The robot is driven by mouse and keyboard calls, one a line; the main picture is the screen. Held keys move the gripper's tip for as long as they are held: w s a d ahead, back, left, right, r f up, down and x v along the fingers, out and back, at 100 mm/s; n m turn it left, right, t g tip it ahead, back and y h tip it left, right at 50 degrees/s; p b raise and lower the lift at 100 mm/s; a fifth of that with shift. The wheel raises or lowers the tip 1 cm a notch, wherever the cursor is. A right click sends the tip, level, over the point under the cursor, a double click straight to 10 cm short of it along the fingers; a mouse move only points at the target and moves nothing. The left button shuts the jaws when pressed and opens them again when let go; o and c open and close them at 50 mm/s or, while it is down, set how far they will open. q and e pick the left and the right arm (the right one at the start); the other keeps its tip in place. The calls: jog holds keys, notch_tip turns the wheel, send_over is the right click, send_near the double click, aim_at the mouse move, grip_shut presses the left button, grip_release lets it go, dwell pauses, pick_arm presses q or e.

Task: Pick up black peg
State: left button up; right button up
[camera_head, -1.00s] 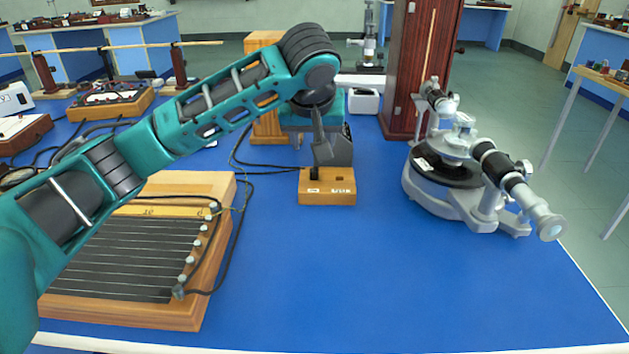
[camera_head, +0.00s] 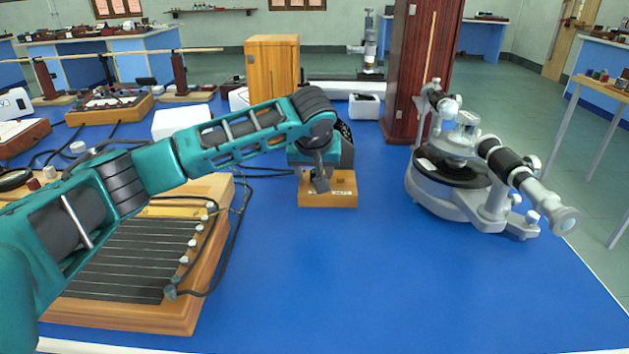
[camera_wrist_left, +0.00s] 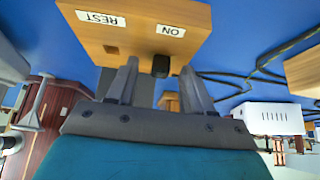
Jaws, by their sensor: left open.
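The black peg (camera_wrist_left: 161,66) stands in a small wooden block (camera_wrist_left: 120,20) with white labels "REST" and "ON"; it is at the "ON" end. The block (camera_head: 335,200) also shows in the head view, on the blue table, where my gripper mostly hides the peg. My left gripper (camera_head: 320,186) has come down over the block. In the left wrist view its open fingers (camera_wrist_left: 158,68) appear on either side of the peg; I cannot tell whether they touch it. My right gripper is not in view.
A grey spectrometer (camera_head: 460,175) stands to the right of the block. A wooden board with dark strips (camera_head: 130,260) and loose cables lies at the left, under my left arm. A tall dark-red wooden cabinet (camera_head: 425,65) stands behind. The front middle of the table is clear.

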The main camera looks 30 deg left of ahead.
pick_arm(q)
grip_shut()
dwell(0.5)
